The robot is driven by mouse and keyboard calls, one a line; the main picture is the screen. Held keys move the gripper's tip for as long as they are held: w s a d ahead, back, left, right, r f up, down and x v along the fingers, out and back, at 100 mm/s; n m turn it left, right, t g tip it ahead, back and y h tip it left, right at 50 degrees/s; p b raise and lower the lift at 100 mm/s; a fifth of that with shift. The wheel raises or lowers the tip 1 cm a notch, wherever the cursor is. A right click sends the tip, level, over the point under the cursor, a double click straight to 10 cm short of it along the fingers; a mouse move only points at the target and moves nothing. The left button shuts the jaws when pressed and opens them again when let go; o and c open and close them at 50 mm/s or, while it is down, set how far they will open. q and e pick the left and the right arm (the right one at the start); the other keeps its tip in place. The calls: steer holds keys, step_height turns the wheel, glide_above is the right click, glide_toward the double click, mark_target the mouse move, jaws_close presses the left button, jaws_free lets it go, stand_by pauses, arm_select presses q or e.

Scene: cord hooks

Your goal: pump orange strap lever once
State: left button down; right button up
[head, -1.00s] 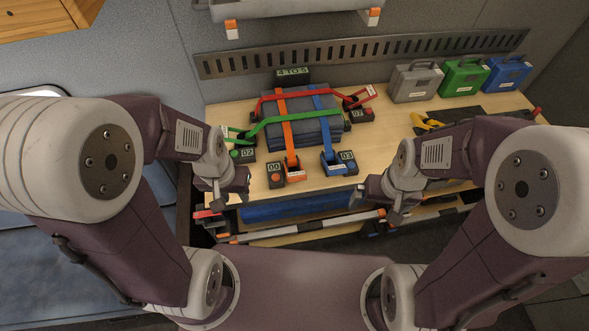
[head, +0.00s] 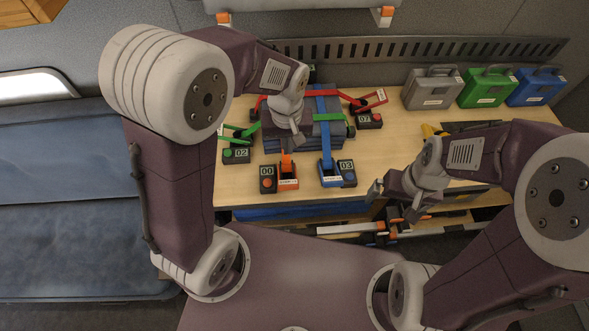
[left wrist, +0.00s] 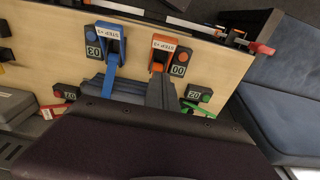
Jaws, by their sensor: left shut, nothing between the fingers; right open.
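The orange strap's ratchet lever (head: 287,182) sits at the table's front edge beside a black box marked 00 (head: 267,179). It also shows in the left wrist view (left wrist: 161,48), with a white label. My left gripper (head: 298,138) is shut and empty, above the bundle just behind the orange lever. Its grey fingers (left wrist: 161,93) show in the left wrist view, in line with the orange strap and hiding much of it. I cannot tell whether they touch it. My right gripper (head: 394,204) is open and empty, in front of the table, right of the levers.
The blue lever (head: 330,172) stands close right of the orange one. A green lever (head: 240,136) is at left and a red one (head: 370,102) at back right. Grey (head: 432,88), green (head: 487,87) and blue (head: 535,86) cases stand at the back right.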

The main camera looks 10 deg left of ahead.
arm_select(q)
steer(key=s, duration=0.2)
glide_above(289, 181)
step_height(289, 181, down, 10)
step_height(289, 181, down, 3)
steer(key=shift+f, duration=0.1)
steer(key=shift+s+f, duration=0.1)
steer(key=shift+s, duration=0.2)
arm_select(e)
steer(key=shift+s, duration=0.2)
arm_select(q)
steer(key=shift+w, duration=0.1)
arm_select(e)
steer(key=shift+f, duration=0.1)
